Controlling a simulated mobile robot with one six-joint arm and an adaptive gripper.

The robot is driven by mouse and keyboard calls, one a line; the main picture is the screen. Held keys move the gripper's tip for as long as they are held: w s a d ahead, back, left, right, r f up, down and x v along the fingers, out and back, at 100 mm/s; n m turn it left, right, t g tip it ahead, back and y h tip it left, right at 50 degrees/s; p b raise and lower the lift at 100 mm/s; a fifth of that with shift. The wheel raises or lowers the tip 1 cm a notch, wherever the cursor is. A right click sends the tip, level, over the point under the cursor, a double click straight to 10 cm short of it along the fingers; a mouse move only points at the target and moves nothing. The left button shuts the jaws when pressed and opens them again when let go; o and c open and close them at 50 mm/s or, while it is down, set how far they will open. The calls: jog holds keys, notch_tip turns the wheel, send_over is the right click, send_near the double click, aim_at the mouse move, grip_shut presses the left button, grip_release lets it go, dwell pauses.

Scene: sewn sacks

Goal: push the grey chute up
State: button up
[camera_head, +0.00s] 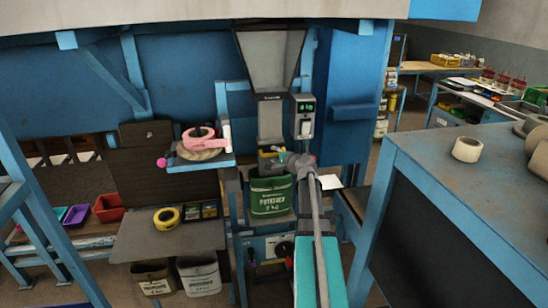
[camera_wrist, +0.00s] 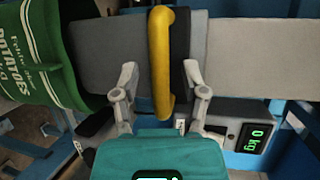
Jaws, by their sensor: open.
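The grey chute (camera_head: 270,118) hangs upright below a hopper in the head view. In the wrist view the chute (camera_wrist: 235,52) runs sideways across the picture. Its yellow handle (camera_wrist: 161,60) stands across the middle, with a dark block beside it. My gripper (camera_wrist: 160,78) is open, with one finger on each side of the handle. I see no clear grip on it. In the head view my gripper (camera_head: 285,161) is at the chute's lower end and hides most of the handle. A green potato sack (camera_head: 271,197) hangs just below the chute; it also shows in the wrist view (camera_wrist: 35,50).
A scale display (camera_head: 306,107) stands right of the chute and reads 0 kg in the wrist view (camera_wrist: 255,137). A small blue shelf (camera_head: 205,163) with a pink tape dispenser is left. A blue-framed bench (camera_head: 440,150) stands at right. Two sacks (camera_head: 199,276) stand lower left.

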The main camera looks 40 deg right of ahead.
jog(key=shift+w, duration=0.35)
grip_shut()
